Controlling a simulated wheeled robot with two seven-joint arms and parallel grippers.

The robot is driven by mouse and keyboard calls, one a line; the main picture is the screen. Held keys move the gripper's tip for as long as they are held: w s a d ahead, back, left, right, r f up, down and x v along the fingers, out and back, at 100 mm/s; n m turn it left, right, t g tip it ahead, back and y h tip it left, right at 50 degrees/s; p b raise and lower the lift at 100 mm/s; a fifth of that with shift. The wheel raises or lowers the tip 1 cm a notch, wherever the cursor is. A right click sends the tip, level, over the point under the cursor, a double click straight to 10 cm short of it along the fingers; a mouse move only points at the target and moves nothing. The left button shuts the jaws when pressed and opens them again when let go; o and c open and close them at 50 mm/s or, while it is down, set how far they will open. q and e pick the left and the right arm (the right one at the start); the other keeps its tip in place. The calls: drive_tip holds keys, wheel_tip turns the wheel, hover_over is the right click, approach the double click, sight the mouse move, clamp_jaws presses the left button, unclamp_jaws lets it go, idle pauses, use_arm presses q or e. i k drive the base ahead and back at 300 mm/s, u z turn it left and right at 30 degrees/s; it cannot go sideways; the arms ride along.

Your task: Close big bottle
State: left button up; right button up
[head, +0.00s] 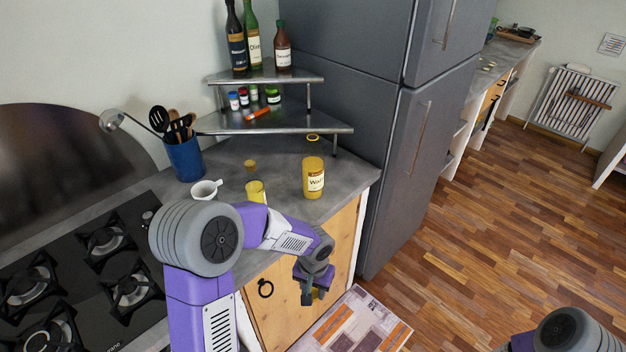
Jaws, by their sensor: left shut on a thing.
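A large yellow bottle (313,178) with a white label stands upright on the grey corner counter, near its front right edge. Its top looks yellow; I cannot tell whether a cap sits on it. My left gripper (308,291) is in front of the cabinet, below and in front of the bottle and apart from it. It is shut on a small yellowish thing (320,293), mostly hidden by the fingers. My right gripper is out of view; only part of that arm shows at the lower right.
A yellow cup (256,191), a white cup (205,190) and a small yellow-brown piece (250,165) stand left of the bottle. A yellow ring (313,138) lies behind it. A metal shelf (275,121) is behind, the fridge (375,150) right, the stove (85,270) left.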

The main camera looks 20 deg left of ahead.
sight(312, 155)
drive_tip(key=z, duration=1.15)
drive_tip(key=i, duration=1.75)
drive_tip(key=u, duration=3.85)
